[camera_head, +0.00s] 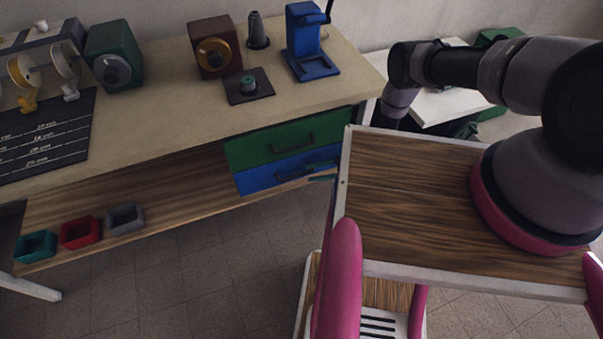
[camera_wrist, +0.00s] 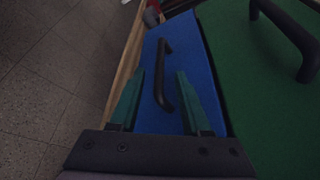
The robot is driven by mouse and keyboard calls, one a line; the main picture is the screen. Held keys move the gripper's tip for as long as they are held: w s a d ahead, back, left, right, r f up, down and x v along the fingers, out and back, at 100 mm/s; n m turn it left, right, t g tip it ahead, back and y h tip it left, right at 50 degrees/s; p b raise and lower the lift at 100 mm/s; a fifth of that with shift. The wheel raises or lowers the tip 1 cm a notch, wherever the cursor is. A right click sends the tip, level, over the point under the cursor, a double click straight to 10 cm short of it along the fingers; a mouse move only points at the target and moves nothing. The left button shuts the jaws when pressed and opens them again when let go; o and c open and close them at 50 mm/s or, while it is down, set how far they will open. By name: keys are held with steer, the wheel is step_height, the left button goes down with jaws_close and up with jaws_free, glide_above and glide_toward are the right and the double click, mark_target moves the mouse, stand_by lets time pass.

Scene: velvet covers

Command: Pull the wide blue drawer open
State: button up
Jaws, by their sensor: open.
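The wide blue drawer (camera_head: 285,172) sits under the bench, directly below a green drawer (camera_head: 290,140), and looks closed. It has a dark bar handle (camera_head: 294,173). In the wrist view the blue drawer front (camera_wrist: 196,62) fills the middle, with its black handle (camera_wrist: 163,75) running lengthwise. My gripper (camera_wrist: 158,82) is open, its two green fingers on either side of the handle's near part. Whether they touch the handle or the drawer front I cannot tell. In the head view the green fingers (camera_head: 322,171) show at the blue drawer's right end; the rest of the gripper is hidden behind my body.
The green drawer's handle (camera_wrist: 290,35) stands out close beside the gripper. The bench top (camera_head: 190,95) carries several machines. A low wooden shelf (camera_head: 165,205) holds teal, red and grey bins. The floor (camera_head: 190,285) before the drawers is clear.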

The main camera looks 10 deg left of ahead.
mark_target(303, 174)
steer(key=shift+x, duration=2.5)
jaws_close()
